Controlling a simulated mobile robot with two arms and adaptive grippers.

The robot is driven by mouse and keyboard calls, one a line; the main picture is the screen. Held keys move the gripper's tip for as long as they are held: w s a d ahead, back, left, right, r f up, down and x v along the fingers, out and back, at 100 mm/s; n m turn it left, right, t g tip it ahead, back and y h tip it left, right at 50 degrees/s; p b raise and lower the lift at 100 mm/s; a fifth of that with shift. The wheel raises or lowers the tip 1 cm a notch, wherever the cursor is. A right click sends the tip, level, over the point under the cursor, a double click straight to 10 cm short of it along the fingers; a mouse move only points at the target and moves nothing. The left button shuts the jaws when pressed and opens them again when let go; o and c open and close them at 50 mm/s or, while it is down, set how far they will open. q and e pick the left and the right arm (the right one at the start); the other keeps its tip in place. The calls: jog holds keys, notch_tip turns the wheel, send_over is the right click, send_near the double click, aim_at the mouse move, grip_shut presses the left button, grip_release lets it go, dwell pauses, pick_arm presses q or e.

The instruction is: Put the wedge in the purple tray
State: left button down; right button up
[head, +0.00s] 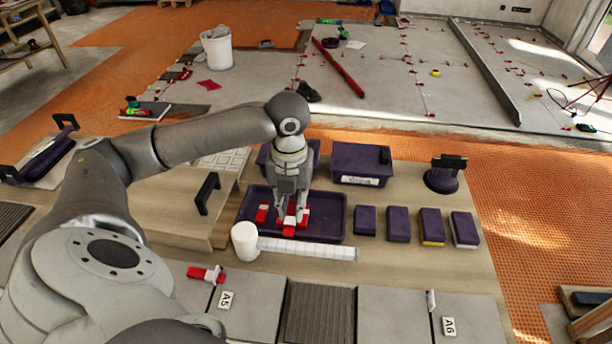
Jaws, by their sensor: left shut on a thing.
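The purple tray (335,232) sits on the wooden board in the middle of the head view. Several red and white wedges (262,214) lie in it. My left gripper (290,211) reaches down over the tray and is shut on a red wedge (289,230). The fingers partly hide that wedge, and I cannot tell whether it touches the tray floor. Another red wedge with a white clip (207,273) is at the tile joint near the A5 label. My right gripper is not in view.
A white cup (245,241) and a long white strip (308,248) lie along the tray's near edge. Several dark purple blocks (398,225) are at the right. A black-handled tool (207,193) is at the left.

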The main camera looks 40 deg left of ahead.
pick_arm(q)
jog(key=w+f, duration=0.3)
jog(key=w, duration=0.4)
send_over(325, 214)
jog(key=s, duration=0.1)
notch_tip(325, 214, down, 5)
jog(key=shift+d+f, duration=0.1)
jog(key=shift+w+f, duration=0.45)
jog(key=shift+f, duration=0.1)
jog(key=shift+w+f, duration=0.1)
jog(key=shift+f, duration=1.55)
jog(key=shift+f, duration=0.1)
jog(key=c, duration=1.3)
grip_release()
jog(key=shift+c, duration=0.2)
notch_tip(325, 214, up, 12)
